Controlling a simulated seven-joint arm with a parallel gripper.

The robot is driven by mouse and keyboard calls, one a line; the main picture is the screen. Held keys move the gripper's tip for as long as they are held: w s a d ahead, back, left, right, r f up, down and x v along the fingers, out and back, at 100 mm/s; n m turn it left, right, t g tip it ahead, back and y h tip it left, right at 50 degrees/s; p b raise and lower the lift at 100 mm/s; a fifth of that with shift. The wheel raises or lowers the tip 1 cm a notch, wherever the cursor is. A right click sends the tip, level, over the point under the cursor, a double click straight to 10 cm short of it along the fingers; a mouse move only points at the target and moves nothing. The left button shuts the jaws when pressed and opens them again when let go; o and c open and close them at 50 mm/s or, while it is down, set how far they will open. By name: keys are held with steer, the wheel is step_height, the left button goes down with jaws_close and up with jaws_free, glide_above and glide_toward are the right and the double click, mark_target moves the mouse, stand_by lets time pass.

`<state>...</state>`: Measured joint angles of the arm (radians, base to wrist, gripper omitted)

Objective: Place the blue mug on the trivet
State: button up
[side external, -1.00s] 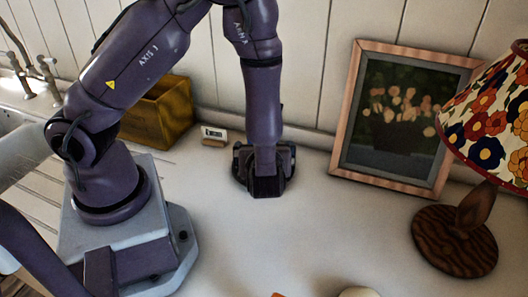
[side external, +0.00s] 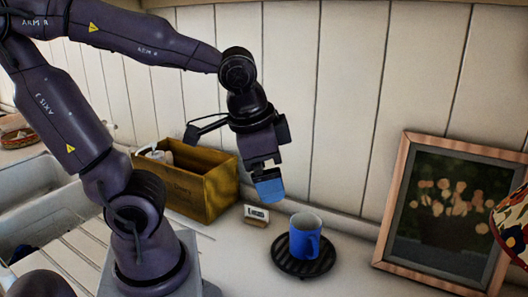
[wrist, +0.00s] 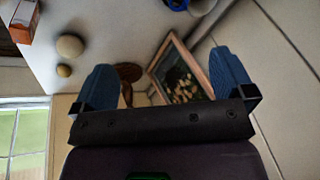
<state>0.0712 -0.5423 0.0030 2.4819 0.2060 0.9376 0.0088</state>
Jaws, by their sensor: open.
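The trivet's rim shows all around the mug's base. My gripper (side external: 268,187), with blue fingertips, is raised above and to the left of the mug, clear of it. In the wrist view my gripper (wrist: 164,80) has its two blue fingers wide apart with nothing held between them. Part of a blue object, probably the mug (wrist: 202,6), is cut off by the top edge there.
A wooden box (side external: 192,190) and a small white-faced block (side external: 256,215) stand left of the trivet. A framed flower picture (side external: 445,215) leans on the wall at right, beside a patterned lampshade (side external: 512,222). The wrist view shows round pale objects (wrist: 69,46) and an orange box (wrist: 23,20).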

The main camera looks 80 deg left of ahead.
steer(key=r, duration=0.1)
steer(key=d+r+n+t+h, duration=0.1)
steer(key=s+r+n+t, duration=0.1)
steer(key=shift+d+r+h, duration=0.2)
steer(key=shift+r+h, duration=0.05)
steer(key=shift+h, duration=0.05)
